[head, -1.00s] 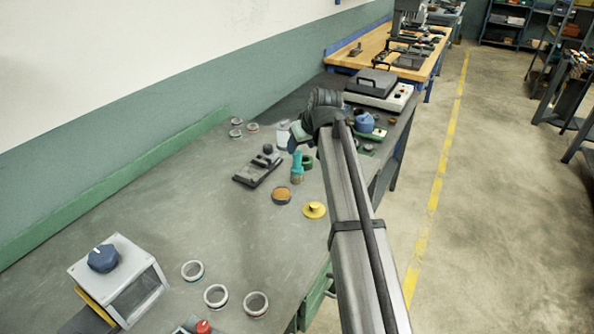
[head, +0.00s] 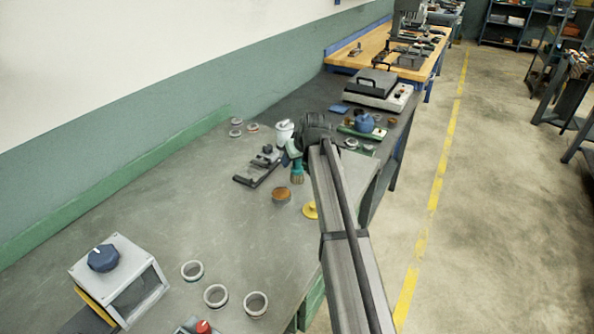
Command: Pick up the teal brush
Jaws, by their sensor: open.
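The teal brush (head: 297,167) stands upright with its brown bristles down on the grey bench in the head view, beside a dark clamp-like fixture. My gripper (head: 290,152) is at the upper part of the brush and overlaps it in the picture. The jaws are open. The arm and gripper hide part of the brush's handle, and I cannot tell whether the fingers touch it.
A black fixture (head: 259,167) lies just left of the brush. A brown-topped disc (head: 281,195) and a yellow knobbed part (head: 310,210) are in front. A white cup (head: 284,132) stands behind. The bench's left middle is clear.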

